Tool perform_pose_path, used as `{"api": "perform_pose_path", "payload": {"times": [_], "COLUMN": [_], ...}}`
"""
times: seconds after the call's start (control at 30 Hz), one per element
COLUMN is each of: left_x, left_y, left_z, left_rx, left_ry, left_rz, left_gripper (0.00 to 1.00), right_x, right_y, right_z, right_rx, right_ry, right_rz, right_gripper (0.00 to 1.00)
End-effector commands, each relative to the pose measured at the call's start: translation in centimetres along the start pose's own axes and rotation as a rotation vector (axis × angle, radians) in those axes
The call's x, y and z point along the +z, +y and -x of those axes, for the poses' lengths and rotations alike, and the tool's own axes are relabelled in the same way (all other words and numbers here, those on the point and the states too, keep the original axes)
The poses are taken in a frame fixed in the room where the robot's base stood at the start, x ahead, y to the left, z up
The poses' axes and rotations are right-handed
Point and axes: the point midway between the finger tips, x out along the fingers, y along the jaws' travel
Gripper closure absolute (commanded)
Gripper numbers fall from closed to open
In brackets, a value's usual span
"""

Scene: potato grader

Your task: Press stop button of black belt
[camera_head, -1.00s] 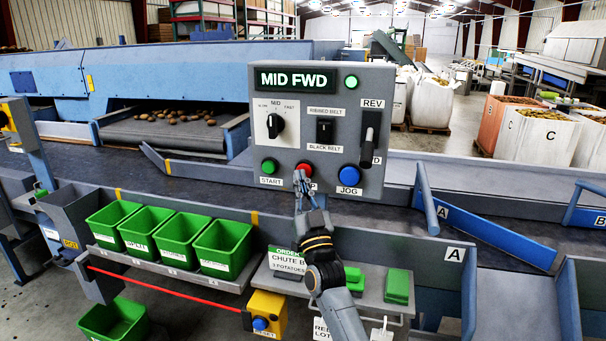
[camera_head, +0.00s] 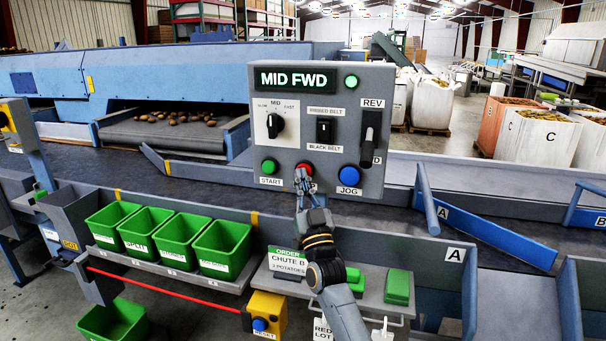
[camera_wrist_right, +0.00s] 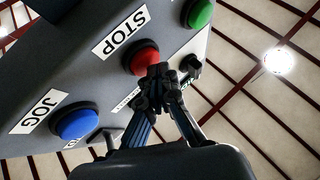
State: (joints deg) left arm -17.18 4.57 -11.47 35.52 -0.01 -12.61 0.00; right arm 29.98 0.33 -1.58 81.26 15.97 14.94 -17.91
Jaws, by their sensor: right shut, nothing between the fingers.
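The grey control panel (camera_head: 334,80) stands over the belt; its display (camera_head: 294,79) reads MID FWD. The red stop button (camera_head: 305,168) sits between the green start button (camera_head: 269,167) and the blue jog button (camera_head: 349,176). In the right wrist view the red button (camera_wrist_right: 141,57) lies beside its STOP label (camera_wrist_right: 120,34). My right gripper (camera_head: 301,176) is shut and empty, its fingertips at the lower edge of the red button; they partly cover it, and I cannot tell whether they touch. The belt selector (camera_head: 325,130) sits between RIBBED BELT and BLACK BELT labels. My left gripper is not in view.
Potatoes lie on a dark belt (camera_head: 165,132) at the back left. Green bins (camera_head: 171,238) stand in a row at the front left. A yellow box (camera_head: 266,315) with a blue reset button is below. A lever (camera_head: 370,135) projects from the panel's right side.

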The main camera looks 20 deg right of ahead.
Motion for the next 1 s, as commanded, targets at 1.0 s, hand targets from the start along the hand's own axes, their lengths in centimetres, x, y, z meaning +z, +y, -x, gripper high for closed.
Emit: {"api": "perform_pose_path", "payload": {"times": [1.0], "left_x": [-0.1], "left_y": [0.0], "left_z": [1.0], "left_rx": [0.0], "left_ry": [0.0], "left_rz": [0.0], "left_gripper": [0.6], "right_x": [-0.7], "right_y": [-0.5], "right_z": [0.7], "right_rx": [0.0], "right_ry": [-0.001], "right_rz": [0.0], "right_gripper": [1.0]}}
